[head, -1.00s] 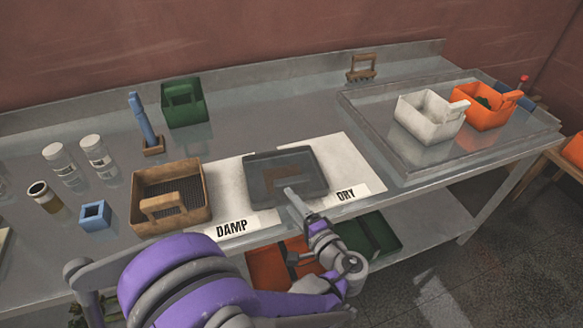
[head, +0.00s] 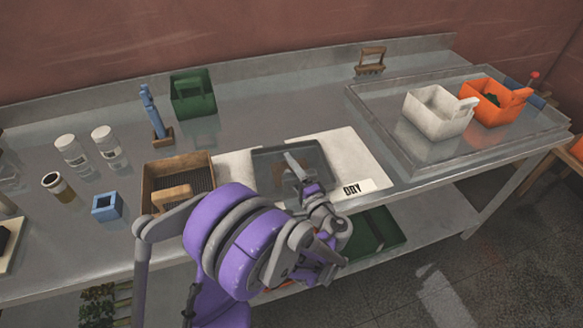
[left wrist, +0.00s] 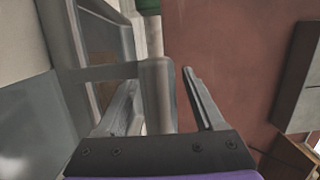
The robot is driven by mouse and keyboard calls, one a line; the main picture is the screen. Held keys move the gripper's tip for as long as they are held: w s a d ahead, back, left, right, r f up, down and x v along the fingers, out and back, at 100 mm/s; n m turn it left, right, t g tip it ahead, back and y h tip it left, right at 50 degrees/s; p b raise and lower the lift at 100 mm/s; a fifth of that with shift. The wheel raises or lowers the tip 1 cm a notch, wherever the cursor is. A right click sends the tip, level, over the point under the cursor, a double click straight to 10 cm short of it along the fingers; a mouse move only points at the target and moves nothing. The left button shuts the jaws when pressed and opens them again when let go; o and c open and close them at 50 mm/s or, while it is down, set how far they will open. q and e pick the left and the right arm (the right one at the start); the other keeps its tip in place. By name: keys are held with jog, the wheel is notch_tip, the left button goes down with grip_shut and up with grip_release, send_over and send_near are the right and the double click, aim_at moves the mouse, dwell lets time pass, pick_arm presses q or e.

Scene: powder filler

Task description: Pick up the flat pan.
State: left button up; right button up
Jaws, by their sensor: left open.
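The flat pan (head: 266,176) is a shallow dark grey tray lying on the white mats at the front of the bench, partly hidden by my left arm. My left gripper (head: 294,165) is over the pan's front part in the head view. In the left wrist view, the left gripper (left wrist: 165,90) is open. A grey bar (left wrist: 157,85), which looks like the pan's handle, shows between its fingers. The pan's rim and inside (left wrist: 105,45) show at upper left there. Contact cannot be told. My right gripper is not in view.
A brown basket (head: 165,172) stands left of the pan. Right of it is the bare mat marked DRY (head: 355,160). A large tray (head: 400,148) at the right holds a white bin (head: 430,125) and an orange bin (head: 505,112). The bench behind the pan is clear.

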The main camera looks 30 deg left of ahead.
pick_arm(q)
jog(key=shift+w+a, duration=0.3)
jog(key=shift+a, duration=0.15)
jog(key=shift+s, duration=0.1)
grip_shut()
dwell(1.1)
